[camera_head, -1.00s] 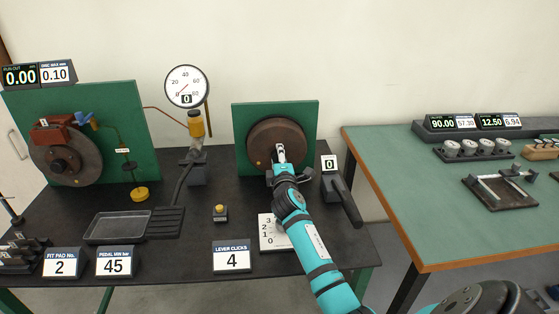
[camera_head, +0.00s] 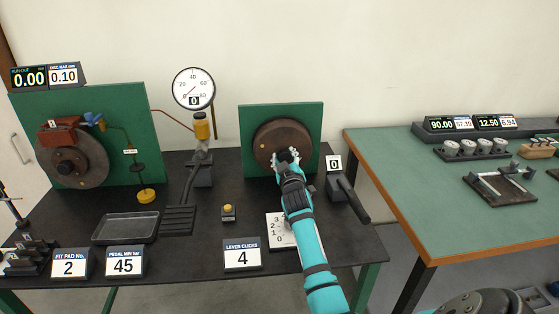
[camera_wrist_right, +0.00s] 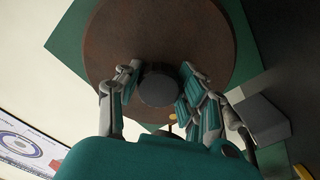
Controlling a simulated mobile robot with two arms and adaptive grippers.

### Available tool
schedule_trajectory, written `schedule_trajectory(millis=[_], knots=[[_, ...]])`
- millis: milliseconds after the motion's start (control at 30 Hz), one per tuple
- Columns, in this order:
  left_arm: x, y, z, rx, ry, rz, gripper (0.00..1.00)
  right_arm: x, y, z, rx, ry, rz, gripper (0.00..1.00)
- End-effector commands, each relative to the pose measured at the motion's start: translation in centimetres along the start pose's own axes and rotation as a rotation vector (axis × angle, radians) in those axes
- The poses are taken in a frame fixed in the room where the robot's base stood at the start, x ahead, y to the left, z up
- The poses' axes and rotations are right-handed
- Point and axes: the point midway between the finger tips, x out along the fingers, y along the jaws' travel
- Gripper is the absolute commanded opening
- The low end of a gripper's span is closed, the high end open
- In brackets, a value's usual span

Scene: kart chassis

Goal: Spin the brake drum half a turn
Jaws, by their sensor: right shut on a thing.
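The brake drum (camera_head: 268,133) is a brown disc mounted upright on a green board at the back of the black table. A small yellow mark (camera_head: 262,146) shows on its left side. My right gripper (camera_head: 287,157) is in front of the drum's middle. In the right wrist view its fingers (camera_wrist_right: 158,88) stand on both sides of the dark round hub (camera_wrist_right: 158,86) and are shut on it. The drum face (camera_wrist_right: 165,35) fills the upper middle of that view. The gripper hides the hub in the head view. My left gripper is not in view.
A lever (camera_head: 350,195) with a "0" display stands right of the drum. A "LEVER CLICKS 4" sign (camera_head: 242,255) and a yellow button (camera_head: 228,211) are in front. A pedal (camera_head: 178,218) and a second disc on a green board (camera_head: 120,115) lie left. A green-topped table (camera_head: 410,185) is right.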

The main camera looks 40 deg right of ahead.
Motion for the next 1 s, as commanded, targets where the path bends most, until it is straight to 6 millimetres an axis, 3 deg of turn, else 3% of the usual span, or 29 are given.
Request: schedule_trajectory(millis=[1000], knots=[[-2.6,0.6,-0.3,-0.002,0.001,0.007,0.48,0.3,-0.2,0.3,0.967,-0.009,-0.004,0.00]])
